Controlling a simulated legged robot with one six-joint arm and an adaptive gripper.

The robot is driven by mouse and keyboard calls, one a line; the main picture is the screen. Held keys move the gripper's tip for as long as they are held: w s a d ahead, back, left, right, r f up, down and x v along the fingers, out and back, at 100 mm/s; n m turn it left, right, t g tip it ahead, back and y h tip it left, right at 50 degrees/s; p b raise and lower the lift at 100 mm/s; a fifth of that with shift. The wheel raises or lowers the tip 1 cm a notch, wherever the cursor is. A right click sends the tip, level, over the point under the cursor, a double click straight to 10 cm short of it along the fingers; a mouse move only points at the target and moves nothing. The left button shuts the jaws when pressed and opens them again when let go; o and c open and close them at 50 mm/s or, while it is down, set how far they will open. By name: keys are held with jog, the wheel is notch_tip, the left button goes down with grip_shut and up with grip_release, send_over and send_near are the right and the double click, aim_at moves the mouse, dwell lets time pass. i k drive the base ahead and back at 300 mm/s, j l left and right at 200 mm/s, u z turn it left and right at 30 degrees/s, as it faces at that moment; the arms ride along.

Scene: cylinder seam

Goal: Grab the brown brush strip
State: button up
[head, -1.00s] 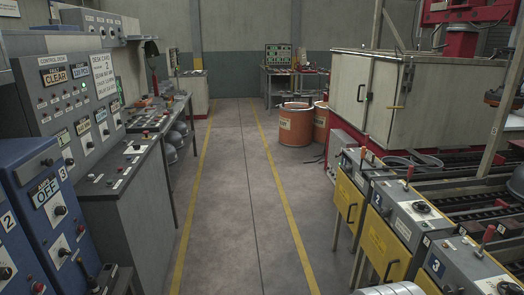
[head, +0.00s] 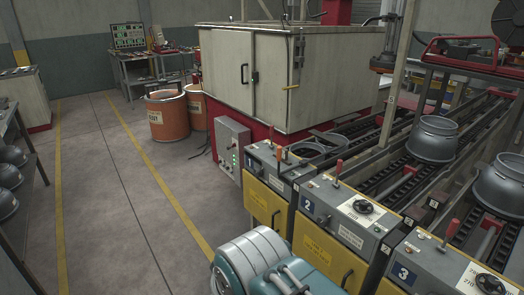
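I cannot make out a brown brush strip in the head view; small items on the far workbench (head: 150,70) are too small to tell apart. A teal and grey part of my own arm shows at the bottom centre, in front of the yellow-fronted machine stations. My gripper's fingers are not in view.
Control stations 1 (head: 268,172), 2 (head: 345,215) and 3 (head: 435,268) line the right, before conveyor rails with grey pots (head: 433,138). A large cabinet (head: 240,75) and orange drums (head: 167,116) stand behind. The floor aisle (head: 105,190) at left is clear.

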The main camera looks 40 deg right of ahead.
aim_at(285, 152)
jog(key=i+z, duration=0.3)
jog(key=i, duration=0.15)
jog(key=i+j+z, duration=0.25)
jog(key=i, duration=0.2)
jog(key=i+j+z, duration=0.3)
jog(key=i+z, duration=0.2)
jog(key=z, duration=0.2)
jog(key=i+j+z, duration=0.15)
jog(key=z, duration=0.25)
jog(key=i+j+z, duration=0.2)
jog(key=z, duration=0.2)
jog(key=i+j+z, duration=0.15)
jog(key=z, duration=0.25)
jog(key=i+j+z, duration=0.2)
jog(key=z, duration=0.2)
jog(key=i+j+z, duration=0.15)
jog(key=j+z, duration=0.25)
jog(key=i+j+z, duration=0.1)
jog(key=z, duration=0.3)
jog(key=j+z, duration=0.4)
